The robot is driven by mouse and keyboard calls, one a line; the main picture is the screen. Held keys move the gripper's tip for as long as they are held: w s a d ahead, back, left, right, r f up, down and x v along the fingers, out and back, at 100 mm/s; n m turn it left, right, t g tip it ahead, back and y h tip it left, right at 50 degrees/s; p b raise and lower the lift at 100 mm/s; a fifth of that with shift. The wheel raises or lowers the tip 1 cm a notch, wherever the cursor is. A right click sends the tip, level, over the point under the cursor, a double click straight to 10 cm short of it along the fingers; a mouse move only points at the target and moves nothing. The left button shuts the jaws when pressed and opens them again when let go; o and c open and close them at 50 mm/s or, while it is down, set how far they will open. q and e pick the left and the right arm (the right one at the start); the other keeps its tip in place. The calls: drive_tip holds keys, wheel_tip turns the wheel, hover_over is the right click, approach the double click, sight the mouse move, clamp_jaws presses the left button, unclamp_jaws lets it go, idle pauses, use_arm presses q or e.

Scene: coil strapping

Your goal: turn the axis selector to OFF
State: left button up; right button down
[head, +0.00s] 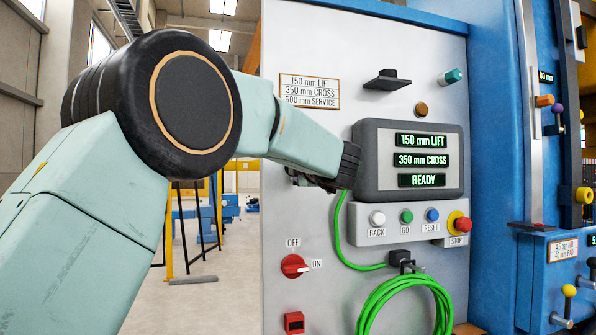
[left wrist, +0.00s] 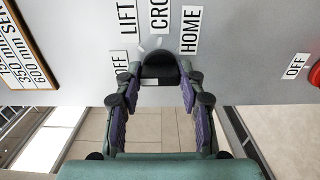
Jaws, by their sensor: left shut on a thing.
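The axis selector (left wrist: 160,66) is a black knob on the grey panel in the left wrist view. Labels OFF, LIFT, CROSS and HOME are set around it; OFF is at its left. My left gripper (left wrist: 160,82) is shut on the knob, with one finger on each side. The position the knob points to cannot be told. In the head view my left arm reaches across to the panel and hides the selector; the dark wrist end (head: 335,170) shows beside the display.
The display (head: 408,160) reads 150 mm LIFT, 350 mm CROSS, READY. Below it are the BACK, GO and RESET buttons and a red STOP button (head: 459,223). A red OFF/ON switch (head: 294,266) sits lower left. A green cable (head: 405,290) hangs coiled on the panel.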

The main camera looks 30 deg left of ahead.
use_arm(q)
drive_tip(key=shift+f, duration=0.2)
drive_tip(key=o, duration=1.2)
drive_tip(key=shift+s+r, duration=0.15)
drive_tip(key=shift+r, duration=0.05)
drive_tip(key=shift+c, duration=0.2)
drive_tip(key=v, duration=1.2)
